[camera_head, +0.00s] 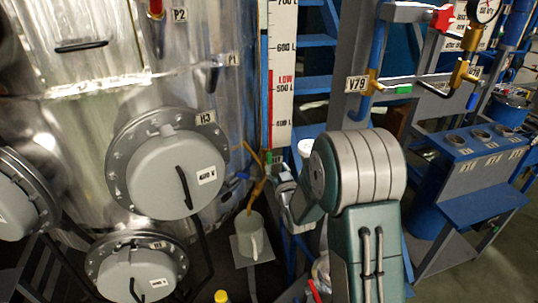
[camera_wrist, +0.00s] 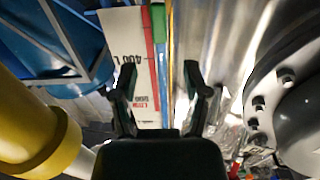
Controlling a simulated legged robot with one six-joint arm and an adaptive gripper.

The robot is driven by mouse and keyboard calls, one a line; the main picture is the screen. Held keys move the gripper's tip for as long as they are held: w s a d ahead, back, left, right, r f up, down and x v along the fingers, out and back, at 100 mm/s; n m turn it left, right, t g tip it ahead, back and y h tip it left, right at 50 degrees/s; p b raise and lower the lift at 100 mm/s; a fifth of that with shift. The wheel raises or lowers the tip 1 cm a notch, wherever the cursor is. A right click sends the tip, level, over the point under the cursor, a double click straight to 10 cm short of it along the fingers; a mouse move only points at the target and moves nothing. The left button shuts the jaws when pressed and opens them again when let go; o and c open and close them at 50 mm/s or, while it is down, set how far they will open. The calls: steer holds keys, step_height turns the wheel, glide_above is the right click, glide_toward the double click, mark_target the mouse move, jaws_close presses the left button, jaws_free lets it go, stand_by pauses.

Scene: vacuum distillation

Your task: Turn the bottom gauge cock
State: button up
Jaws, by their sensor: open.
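In the head view, a tall white level scale (camera_head: 281,75) with red and black marks stands beside the steel tank. A thin red and blue gauge tube runs along its left edge down to a small green piece (camera_head: 269,157). Brass-coloured piping (camera_head: 257,187) is below it; I cannot clearly make out the cock's handle. My gripper is at the lower end of the scale, partly hidden by my arm. In the wrist view, my gripper (camera_wrist: 159,82) is open and empty. The scale (camera_wrist: 128,45), a green piece (camera_wrist: 158,18) and a blue strip (camera_wrist: 164,65) show between and beyond its fingers.
The steel tank (camera_head: 80,105) with round bolted hatches, such as H3 (camera_head: 165,172), fills the left. A grey mug-like vessel (camera_head: 250,238) stands below the brass piping. A blue console (camera_head: 470,165) and valve piping stand right. A yellow cylinder (camera_wrist: 30,125) is close at left in the wrist view.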

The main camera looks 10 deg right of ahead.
mark_target(270, 155)
steer(key=w, duration=0.8)
steer(key=shift+w+a, duration=0.1)
steer(key=shift+a, duration=0.25)
jaws_close()
